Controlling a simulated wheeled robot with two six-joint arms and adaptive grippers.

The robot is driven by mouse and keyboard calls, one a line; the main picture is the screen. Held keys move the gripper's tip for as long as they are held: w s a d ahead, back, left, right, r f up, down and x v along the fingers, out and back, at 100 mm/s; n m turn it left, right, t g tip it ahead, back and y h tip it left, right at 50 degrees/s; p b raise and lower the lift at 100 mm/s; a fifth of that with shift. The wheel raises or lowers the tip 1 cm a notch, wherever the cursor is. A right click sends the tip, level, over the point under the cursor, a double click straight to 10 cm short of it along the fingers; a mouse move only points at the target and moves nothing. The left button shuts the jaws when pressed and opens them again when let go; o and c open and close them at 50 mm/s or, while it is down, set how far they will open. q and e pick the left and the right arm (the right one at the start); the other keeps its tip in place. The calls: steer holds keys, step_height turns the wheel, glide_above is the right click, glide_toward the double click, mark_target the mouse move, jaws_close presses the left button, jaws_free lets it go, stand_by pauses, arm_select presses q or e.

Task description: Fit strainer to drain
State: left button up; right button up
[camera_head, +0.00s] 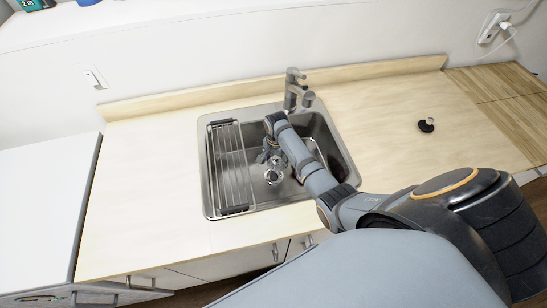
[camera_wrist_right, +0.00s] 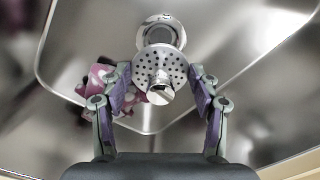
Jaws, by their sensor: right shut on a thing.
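The strainer (camera_wrist_right: 160,65) is a shiny metal disc with small holes and a knob. In the right wrist view it sits between the fingertips of my right gripper (camera_wrist_right: 160,78), which is shut on its rim. The round metal drain (camera_wrist_right: 160,32) shows just beyond the strainer, partly covered by it. I cannot tell whether the two touch. In the head view my right gripper (camera_head: 270,157) is down inside the sink (camera_head: 212,205), above the shiny drain area. The strainer is hard to separate from the drain there. My left gripper is not in view.
A wire rack (camera_head: 230,165) spans the sink's left side. The faucet (camera_head: 293,90) stands behind the basin. A pink patterned thing (camera_wrist_right: 97,78) lies in the sink beside my left-hand finger. A small dark object (camera_head: 427,125) sits on the right counter. The left counter (camera_head: 150,180) is clear.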

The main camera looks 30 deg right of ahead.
steer(key=shift+a+f, duration=0.1)
steer(key=shift+a, duration=0.2)
steer(key=shift+w+f, duration=0.1)
steer(key=shift+f, duration=0.05)
steer(key=shift+p, duration=0.35)
step_height(320, 180, down, 6)
steer(key=b, duration=0.4)
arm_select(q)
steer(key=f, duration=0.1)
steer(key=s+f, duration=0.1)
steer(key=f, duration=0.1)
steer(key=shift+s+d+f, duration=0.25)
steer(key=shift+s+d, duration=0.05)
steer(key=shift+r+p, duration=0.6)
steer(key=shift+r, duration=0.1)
arm_select(e)
steer(key=shift+r, duration=0.2)
stand_by(0.3)
arm_select(q)
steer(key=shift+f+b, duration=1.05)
steer(key=shift+b, duration=0.05)
arm_select(e)
steer(key=shift+f, duration=1.35)
steer(key=o, duration=1.3)
